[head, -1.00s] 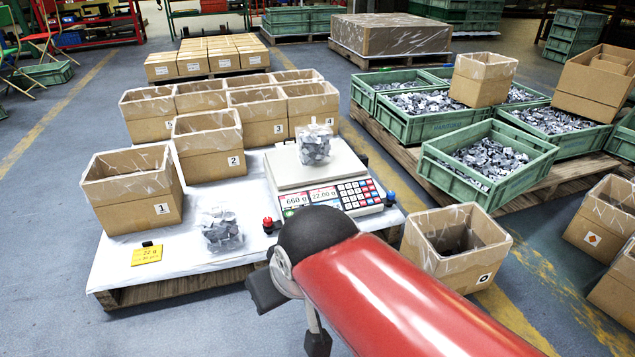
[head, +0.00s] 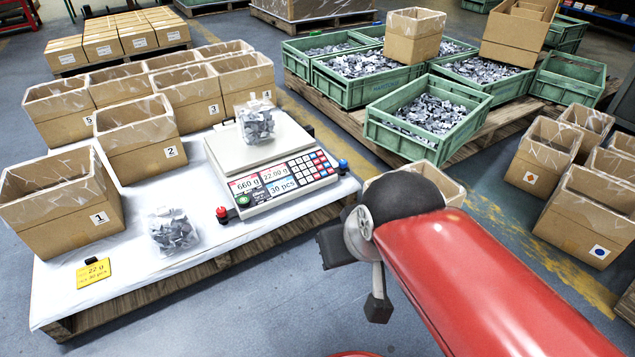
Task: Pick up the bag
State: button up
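One clear bag of grey metal parts (head: 257,122) stands on the plate of the counting scale (head: 262,165) in the head view. A second clear bag of grey parts (head: 172,232) stands on the white-covered pallet table (head: 215,245), left of the scale and near the front edge. The task does not say which bag. My gripper (head: 357,277) is over the floor, right of the table's front edge and apart from both bags. Its two dark finger ends stand apart with nothing seen between them. My red arm hides part of the floor and a carton.
Numbered cartons (head: 60,205) stand behind and left of the bags. A yellow card (head: 93,272) lies at the front left. A carton (head: 440,180) stands behind my arm. Green crates of parts (head: 428,118) fill a pallet at the back right. Floor in front is clear.

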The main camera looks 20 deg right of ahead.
aim_at(256, 118)
jog(key=u, duration=1.25)
jog(key=z, duration=0.6)
jog(key=i+l+z, duration=0.1)
jog(key=i+z, duration=0.15)
jog(key=z, duration=0.15)
jog(key=i+z, duration=0.25)
jog(key=z, duration=0.2)
jog(key=i+z, duration=0.2)
jog(key=z, duration=0.2)
jog(key=i+j+z, duration=0.1)
jog(key=i+j, duration=0.15)
jog(key=i, duration=0.15)
jog(key=i+j, duration=0.3)
jog(key=i+z, duration=0.05)
